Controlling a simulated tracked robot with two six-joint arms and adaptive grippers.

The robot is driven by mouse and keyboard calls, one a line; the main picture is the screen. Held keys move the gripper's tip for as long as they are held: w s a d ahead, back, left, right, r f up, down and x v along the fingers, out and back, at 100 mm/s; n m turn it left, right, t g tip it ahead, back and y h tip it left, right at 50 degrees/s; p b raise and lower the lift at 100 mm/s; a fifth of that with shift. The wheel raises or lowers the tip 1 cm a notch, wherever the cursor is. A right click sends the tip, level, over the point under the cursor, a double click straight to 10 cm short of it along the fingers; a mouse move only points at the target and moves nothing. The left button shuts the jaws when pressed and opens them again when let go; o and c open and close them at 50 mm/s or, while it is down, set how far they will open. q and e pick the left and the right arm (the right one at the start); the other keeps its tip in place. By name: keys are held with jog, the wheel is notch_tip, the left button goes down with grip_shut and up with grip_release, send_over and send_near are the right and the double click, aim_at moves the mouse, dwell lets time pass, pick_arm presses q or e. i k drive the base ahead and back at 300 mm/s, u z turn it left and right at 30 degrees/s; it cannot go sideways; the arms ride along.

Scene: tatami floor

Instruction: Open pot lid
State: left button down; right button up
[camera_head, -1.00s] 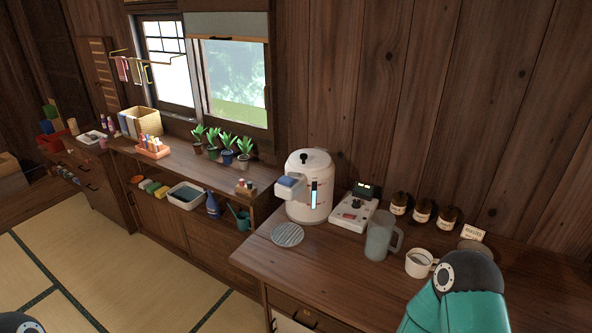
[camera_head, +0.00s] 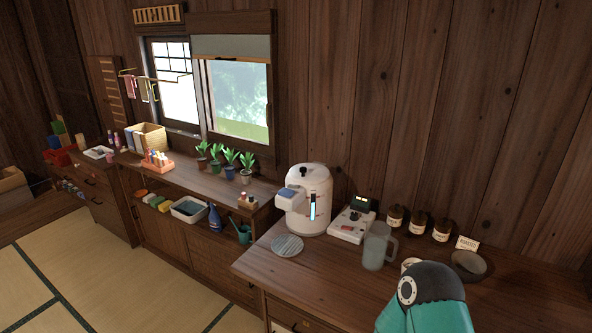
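The pot (camera_head: 309,201) is a white, rounded electric water pot on the left part of the wooden counter. Its lid (camera_head: 305,170) sits on top with a dark knob and looks closed. A blue-topped spout juts from its left side, and a lit blue level strip shows on its front. A round ribbed plate (camera_head: 287,245) lies below the spout. A teal part of my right arm shows at the bottom right, in front of the counter. Neither gripper is in view.
A scale-like device (camera_head: 351,225), a clear pitcher (camera_head: 376,247), several dark jars (camera_head: 418,226) and a dark bowl (camera_head: 468,264) stand along the wooden counter (camera_head: 330,282). A mug (camera_head: 409,264) is mostly hidden behind my arm. A lower shelf unit with potted plants (camera_head: 229,163) is at left.

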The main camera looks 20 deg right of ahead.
aim_at(316, 173)
jog(key=u, duration=0.05)
jog(key=i, duration=1)
jog(key=z, duration=0.05)
